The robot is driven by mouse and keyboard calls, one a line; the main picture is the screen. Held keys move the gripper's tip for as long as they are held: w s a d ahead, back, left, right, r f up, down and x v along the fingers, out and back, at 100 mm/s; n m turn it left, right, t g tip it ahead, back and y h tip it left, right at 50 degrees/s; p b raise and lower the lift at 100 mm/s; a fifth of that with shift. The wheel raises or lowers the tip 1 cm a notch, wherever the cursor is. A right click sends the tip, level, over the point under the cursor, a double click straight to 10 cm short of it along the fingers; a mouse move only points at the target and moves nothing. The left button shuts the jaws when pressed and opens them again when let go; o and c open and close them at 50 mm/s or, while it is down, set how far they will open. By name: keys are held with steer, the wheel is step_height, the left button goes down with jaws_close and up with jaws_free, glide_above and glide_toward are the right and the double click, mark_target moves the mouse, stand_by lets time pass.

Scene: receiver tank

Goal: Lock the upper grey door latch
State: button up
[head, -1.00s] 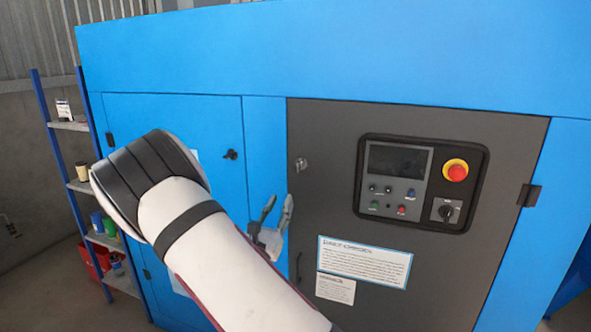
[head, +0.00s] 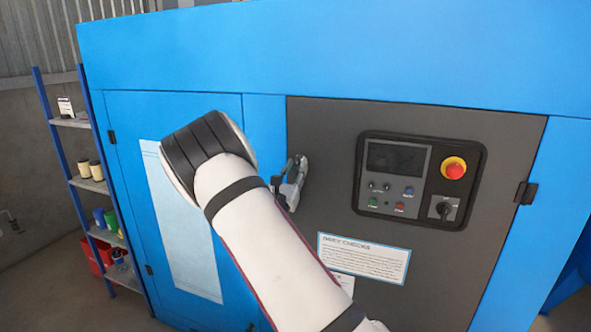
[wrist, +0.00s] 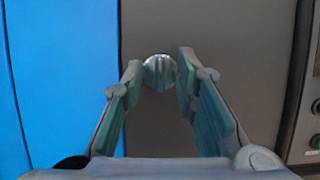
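The upper latch of the grey door is a round silver knob (wrist: 159,72), seen between my fingertips in the wrist view. The grey door (head: 330,130) fills the middle right of the head view, and its upper latch there is hidden by my gripper (head: 295,166). My gripper also shows in the wrist view (wrist: 158,74). It is open, with a teal-padded finger on either side of the latch and a gap to each. I cannot tell how far the tips are from the door face.
A control panel (head: 420,180) with a red emergency button (head: 454,168) sits right of the latch. Paper notices (head: 364,258) are below it. The blue cabinet door (head: 125,125) is at left, beyond my arm. A shelf (head: 95,185) stands at far left.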

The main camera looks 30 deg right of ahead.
jaws_close()
steer(key=shift+m+g, duration=0.3)
steer(key=shift+m, duration=0.1)
steer(key=m+g+h, duration=0.1)
steer(key=m, duration=0.2)
steer(key=shift+a+m+g, duration=0.1)
steer(key=shift+m+g, duration=0.2)
steer(key=m+g, duration=0.1)
steer(key=m, duration=0.2)
steer(key=m+g, duration=0.2)
steer(key=m, duration=0.1)
steer(key=shift+w+h, duration=0.15)
steer(key=shift+h, duration=0.25)
steer(key=m+g, duration=0.1)
steer(key=m, duration=0.2)
steer(key=m+g, duration=0.2)
steer(key=m, duration=0.2)
steer(key=shift+a+r+y, duration=0.1)
steer(key=shift+r+y, duration=0.05)
steer(key=shift+y, duration=0.15)
steer(key=m, duration=0.2)
steer(key=m+y, duration=0.1)
steer(key=m, duration=0.1)
steer(key=shift+m+g+y+p, duration=0.3)
steer(key=shift+m+g+p, duration=0.05)
steer(key=shift+m+g, duration=0.05)
